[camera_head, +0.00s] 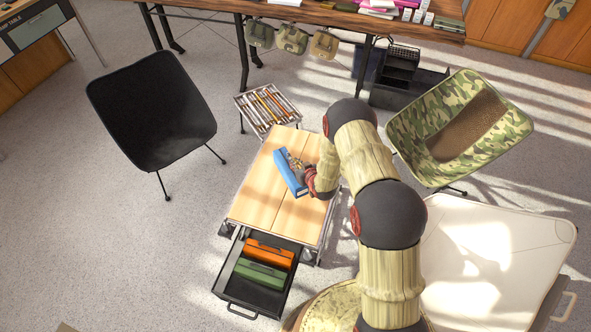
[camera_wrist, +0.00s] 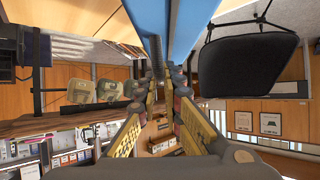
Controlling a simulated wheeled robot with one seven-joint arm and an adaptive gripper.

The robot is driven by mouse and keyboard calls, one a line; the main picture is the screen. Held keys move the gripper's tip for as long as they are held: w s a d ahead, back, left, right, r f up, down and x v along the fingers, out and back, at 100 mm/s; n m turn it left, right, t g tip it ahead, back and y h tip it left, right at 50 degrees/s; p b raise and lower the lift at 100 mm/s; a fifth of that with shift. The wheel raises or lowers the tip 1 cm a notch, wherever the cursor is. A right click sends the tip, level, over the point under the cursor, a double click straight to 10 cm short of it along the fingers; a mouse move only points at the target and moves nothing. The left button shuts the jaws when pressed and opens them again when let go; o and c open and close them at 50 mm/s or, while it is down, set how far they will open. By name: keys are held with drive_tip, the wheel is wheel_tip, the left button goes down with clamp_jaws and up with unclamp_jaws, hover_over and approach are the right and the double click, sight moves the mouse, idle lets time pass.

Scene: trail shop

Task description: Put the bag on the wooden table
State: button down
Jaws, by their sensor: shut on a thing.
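The blue bag (camera_head: 289,172) is at my gripper (camera_head: 304,169), over the middle of the small wooden table (camera_head: 252,208) in the head view. My gripper is shut on the bag's right side. The bag looks tilted; I cannot tell if it touches the tabletop. In the wrist view the blue bag (camera_wrist: 178,22) fills the top middle, just beyond the fingertips of my gripper (camera_wrist: 167,78). My arm hides the right edge of the table.
An open black drawer (camera_head: 233,291) below the table's near end holds an orange case (camera_head: 269,253) and a green case (camera_head: 262,274). A rack with rods (camera_head: 267,108) adjoins the far end. A black chair (camera_head: 150,110) and a camouflage chair (camera_head: 415,125) flank the table.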

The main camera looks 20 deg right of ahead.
sight(290, 169)
drive_tip(key=shift+w+d+f+b, duration=0.35)
drive_tip(key=shift+w+f+b, duration=0.05)
drive_tip(key=shift+w+f, duration=0.45)
wheel_tip(290, 169, down, 3)
drive_tip(key=shift+f+b, duration=0.15)
drive_tip(key=shift+b, duration=0.9)
drive_tip(key=c, duration=2.3)
unclamp_jaws()
drive_tip(key=shift+s, duration=0.1)
drive_tip(key=o, duration=0.3)
drive_tip(key=shift+o, duration=0.2)
